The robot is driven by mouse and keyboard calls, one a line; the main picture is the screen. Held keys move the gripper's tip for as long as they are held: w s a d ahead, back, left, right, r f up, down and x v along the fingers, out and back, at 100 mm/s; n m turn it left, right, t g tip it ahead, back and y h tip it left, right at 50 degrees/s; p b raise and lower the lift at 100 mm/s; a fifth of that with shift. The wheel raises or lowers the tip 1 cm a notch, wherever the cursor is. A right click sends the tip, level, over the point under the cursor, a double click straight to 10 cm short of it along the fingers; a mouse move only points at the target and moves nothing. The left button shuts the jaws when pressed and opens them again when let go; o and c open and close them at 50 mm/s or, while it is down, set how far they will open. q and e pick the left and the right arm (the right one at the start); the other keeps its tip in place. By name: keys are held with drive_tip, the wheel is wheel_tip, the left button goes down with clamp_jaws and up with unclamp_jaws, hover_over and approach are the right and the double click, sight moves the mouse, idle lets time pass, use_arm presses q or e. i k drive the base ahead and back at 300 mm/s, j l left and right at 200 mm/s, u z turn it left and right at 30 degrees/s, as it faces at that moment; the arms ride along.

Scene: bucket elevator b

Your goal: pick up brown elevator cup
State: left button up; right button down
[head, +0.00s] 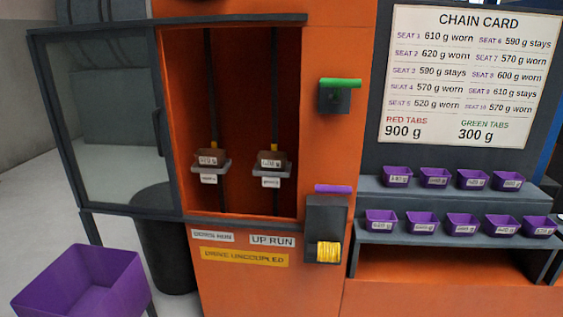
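Two brown elevator cups sit inside the open orange cabinet. The left brown cup (209,158) rests on a grey seat on the left chain, above the "DOWN RUN" label. The right brown cup (271,160) rests on a grey seat on the right chain, above the "UP RUN" label. Each cup has a white weight label on its front, too small to read surely. A white tag hangs below each seat. Neither of my grippers shows in the head view.
The cabinet's glass door (108,125) stands open to the left. A purple bin (85,285) is at the lower left, a dark barrel (165,245) behind it. Purple cups (462,222) line two shelves (450,240) at right. A green handle (341,84) and purple handle (332,188) project from the cabinet.

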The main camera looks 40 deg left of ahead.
sight(205, 157)
drive_tip(key=u, duration=1.65)
